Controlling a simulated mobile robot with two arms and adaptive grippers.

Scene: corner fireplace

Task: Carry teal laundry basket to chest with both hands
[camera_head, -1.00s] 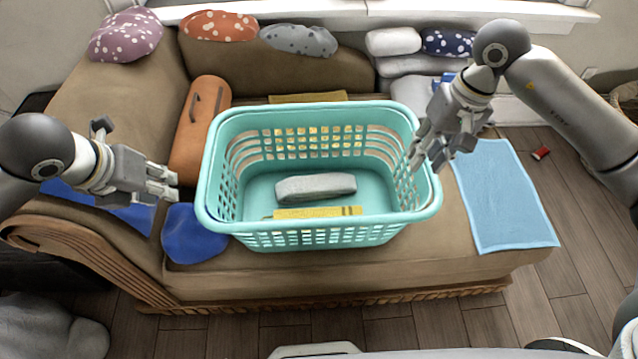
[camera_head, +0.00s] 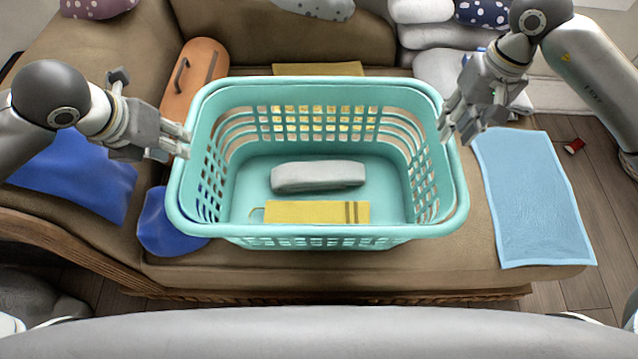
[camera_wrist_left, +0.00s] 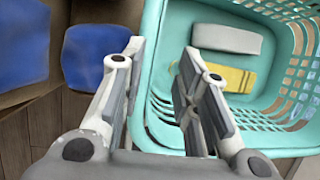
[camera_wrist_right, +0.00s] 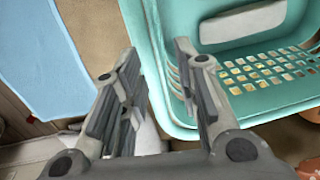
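The teal laundry basket (camera_head: 317,243) sits upright on the brown couch, holding a grey folded item (camera_head: 318,177) and a yellow cloth (camera_head: 290,212). My left gripper (camera_head: 180,142) is open at the basket's left rim. In the left wrist view its parted fingers (camera_wrist_left: 163,55) have the teal rim (camera_wrist_left: 151,45) between them. My right gripper (camera_head: 460,125) is open at the right rim. In the right wrist view the rim (camera_wrist_right: 147,42) shows between its parted fingers (camera_wrist_right: 158,52). Neither gripper is visibly clamped. I cannot identify a chest in view.
The couch (camera_head: 400,272) has blue cloths (camera_head: 75,180) at left and a light blue towel (camera_head: 535,195) at right. White cushions (camera_head: 420,35) are at the back right. A small red object (camera_head: 574,146) lies on the wooden floor.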

